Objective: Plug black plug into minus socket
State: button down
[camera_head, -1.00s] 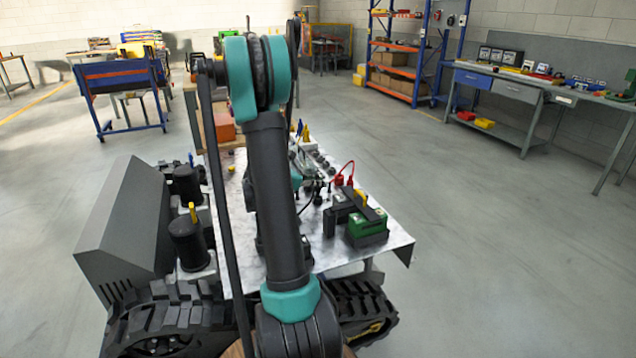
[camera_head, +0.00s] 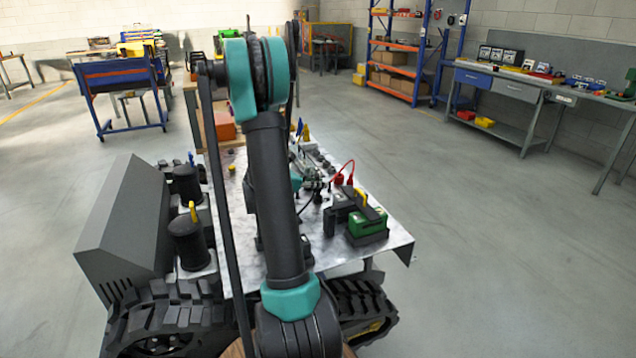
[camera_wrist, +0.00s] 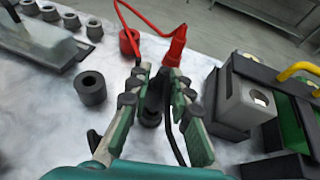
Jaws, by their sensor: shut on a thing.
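My gripper (camera_wrist: 160,80) is shut on the black plug (camera_wrist: 153,104), which shows as a dark body between the fingers. A black cable (camera_wrist: 172,132) hangs down beside it. A round black socket (camera_wrist: 90,88) with an open hole stands on the metal table to the left of the fingers, apart from them; I see no minus mark on it. The plug's tip is hard to make out. In the head view my gripper (camera_head: 313,179) is low over the table, partly behind my arm.
A red socket (camera_wrist: 129,42) and a red plug (camera_wrist: 176,45) on a red cable stand just beyond the fingers. A green and black battery-like box (camera_head: 368,226) and a grey block (camera_wrist: 243,103) stand to the right. Several small round parts (camera_wrist: 70,20) line the upper left.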

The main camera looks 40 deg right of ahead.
jog(key=shift+s+f, duration=0.15)
jog(key=shift+f, duration=0.4)
jog(key=shift+f, duration=0.1)
dwell(0.8)
dwell(0.4)
jog(key=shift+f, duration=0.45)
jog(key=c, duration=1.3)
grip_release()
jog(key=shift+a, duration=0.1)
jog(key=shift+v, duration=4)
